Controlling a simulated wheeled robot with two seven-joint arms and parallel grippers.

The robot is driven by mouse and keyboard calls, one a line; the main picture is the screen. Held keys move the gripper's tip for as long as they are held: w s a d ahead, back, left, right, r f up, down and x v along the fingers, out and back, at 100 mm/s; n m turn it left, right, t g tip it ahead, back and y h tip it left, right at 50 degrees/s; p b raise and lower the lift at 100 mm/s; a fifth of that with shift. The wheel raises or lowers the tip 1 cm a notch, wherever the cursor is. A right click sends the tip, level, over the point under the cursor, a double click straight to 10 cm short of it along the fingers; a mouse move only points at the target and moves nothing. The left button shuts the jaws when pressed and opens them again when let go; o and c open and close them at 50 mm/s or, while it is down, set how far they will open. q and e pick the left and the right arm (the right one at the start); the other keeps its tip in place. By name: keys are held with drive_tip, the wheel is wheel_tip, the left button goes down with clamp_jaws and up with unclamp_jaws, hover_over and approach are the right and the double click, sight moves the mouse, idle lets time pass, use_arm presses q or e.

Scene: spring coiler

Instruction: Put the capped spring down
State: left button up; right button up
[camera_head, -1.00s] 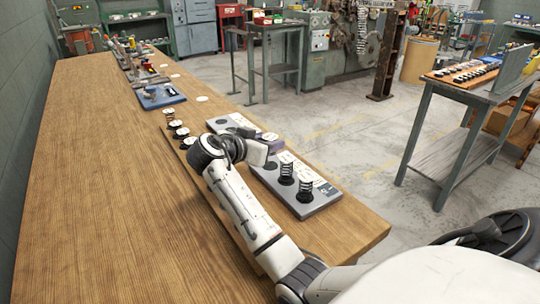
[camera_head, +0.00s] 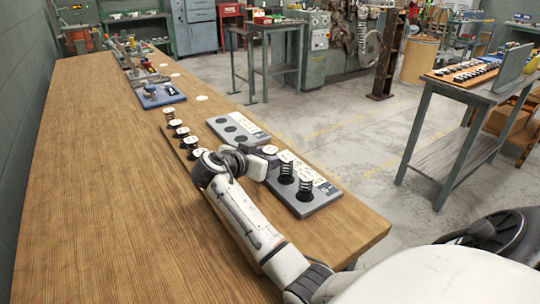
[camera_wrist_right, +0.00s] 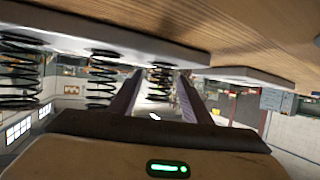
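The capped spring (camera_head: 270,150) stands at the far end of the near grey tray (camera_head: 318,207), its white cap uppermost and its lower part hidden by my gripper. My right gripper (camera_head: 262,163) is low beside it in the head view. In the upside-down right wrist view, the spring (camera_wrist_right: 160,82) meets the tray surface and lies between the two fingers of my right gripper (camera_wrist_right: 160,92). Gaps show between the coils and the fingers, so the gripper looks open around it. My left gripper is in neither view.
A second grey tray (camera_head: 258,135) with dark round spots lies beyond. A row of capped springs (camera_head: 175,124) stands to the left. The table (camera_head: 110,200) is bare further left.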

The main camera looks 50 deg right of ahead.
drive_tip(key=shift+r, duration=0.1)
drive_tip(key=shift+a+r, duration=0.1)
drive_tip(key=shift+a, duration=0.15)
drive_tip(key=v, duration=1.1)
drive_tip(key=shift+a+r+b, duration=0.2)
drive_tip(key=shift+b, duration=0.1)
